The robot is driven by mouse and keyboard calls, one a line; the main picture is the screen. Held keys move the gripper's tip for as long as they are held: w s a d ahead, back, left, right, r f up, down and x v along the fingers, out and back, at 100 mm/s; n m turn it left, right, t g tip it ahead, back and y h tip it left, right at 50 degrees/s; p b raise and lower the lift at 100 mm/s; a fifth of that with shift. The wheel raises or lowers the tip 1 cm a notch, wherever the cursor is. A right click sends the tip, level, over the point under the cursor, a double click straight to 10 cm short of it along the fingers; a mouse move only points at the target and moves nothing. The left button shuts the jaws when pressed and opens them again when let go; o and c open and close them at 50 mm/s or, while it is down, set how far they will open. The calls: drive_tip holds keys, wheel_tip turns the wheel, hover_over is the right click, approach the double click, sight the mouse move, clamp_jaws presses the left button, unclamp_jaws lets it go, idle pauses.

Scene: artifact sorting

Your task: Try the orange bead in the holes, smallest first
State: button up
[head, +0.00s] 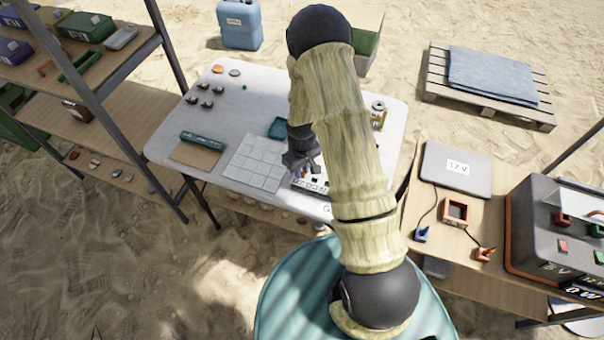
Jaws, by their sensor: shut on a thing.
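My gripper (303,164) points down over the front part of the white table, close to a small white block with dark openings (318,187). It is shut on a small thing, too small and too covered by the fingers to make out. I cannot pick out the orange bead for sure anywhere in the head view. The white block is partly hidden behind my gripper and arm, so the sizes of its openings cannot be told.
A gold-coloured stand (379,117) is at right. A shelf (120,80) stands left.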

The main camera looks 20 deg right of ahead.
drive_tip(key=shift+r+p, duration=1.8)
drive_tip(key=shift+r, duration=0.95)
drive_tip(key=m, duration=0.2)
drive_tip(key=f+m, duration=0.1)
drive_tip(key=m, duration=0.1)
drive_tip(key=shift+w+f+m, duration=0.1)
drive_tip(key=shift+m, duration=0.3)
drive_tip(key=shift+w+a, duration=0.1)
drive_tip(key=shift+a, duration=0.1)
